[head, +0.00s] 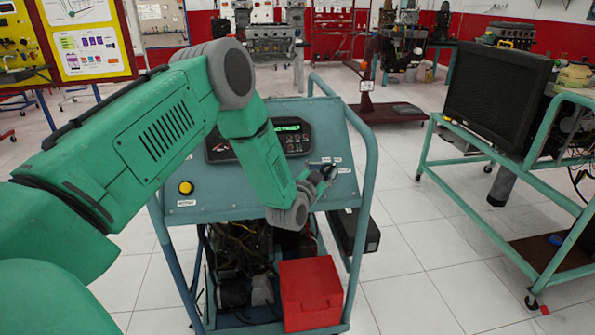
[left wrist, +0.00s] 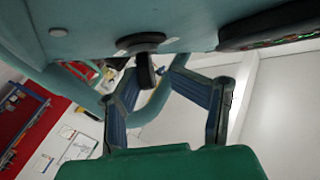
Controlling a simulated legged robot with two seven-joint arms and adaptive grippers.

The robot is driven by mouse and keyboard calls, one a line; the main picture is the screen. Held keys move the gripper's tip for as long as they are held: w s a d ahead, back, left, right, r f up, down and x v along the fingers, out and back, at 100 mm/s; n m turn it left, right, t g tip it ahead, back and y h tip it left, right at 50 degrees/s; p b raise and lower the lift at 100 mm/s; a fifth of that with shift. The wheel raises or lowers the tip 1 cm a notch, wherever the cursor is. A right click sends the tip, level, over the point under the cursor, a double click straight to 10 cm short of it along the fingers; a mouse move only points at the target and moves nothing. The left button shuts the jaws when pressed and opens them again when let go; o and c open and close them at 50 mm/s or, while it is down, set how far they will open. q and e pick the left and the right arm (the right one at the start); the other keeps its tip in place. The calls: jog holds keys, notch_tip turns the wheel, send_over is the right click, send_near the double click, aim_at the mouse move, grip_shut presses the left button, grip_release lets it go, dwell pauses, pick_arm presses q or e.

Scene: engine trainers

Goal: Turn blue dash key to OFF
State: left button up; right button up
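The blue dash panel (head: 290,160) stands on a teal wheeled frame in the middle of the head view. The key area at its right side is mostly hidden by my left gripper (head: 325,172). In the left wrist view a dark key (left wrist: 146,68) on a round base sticks out from the panel underside (left wrist: 180,18). My left gripper (left wrist: 153,80) has its two fingers on either side of the key, with the key nearer the left finger. The fingers look apart, with a gap visible to the right of the key. My right gripper is in neither view.
A yellow button (head: 186,187) sits on the panel's left, and a lit green display (head: 288,128) is behind my arm. A red box (head: 311,292) is low in the frame. A teal cart with a black screen (head: 497,95) stands to the right, with free floor between.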

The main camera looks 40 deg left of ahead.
pick_arm(q)
jog(key=shift+s+a+r+p, duration=0.25)
jog(key=shift+s+r+p, duration=0.1)
jog(key=shift+s, duration=0.15)
jog(key=shift+s+r, duration=0.2)
jog(key=shift+s, duration=0.1)
jog(key=shift+s+d+r+p, duration=0.4)
jog(key=shift+s+r+p, duration=0.1)
jog(key=shift+s, duration=0.2)
jog(key=s+a+r+p, duration=0.1)
jog(key=s+p, duration=0.4)
jog(key=s, duration=0.4)
jog(key=shift+s+r, duration=0.35)
jog(key=shift+s, duration=0.05)
jog(key=shift+d, duration=0.1)
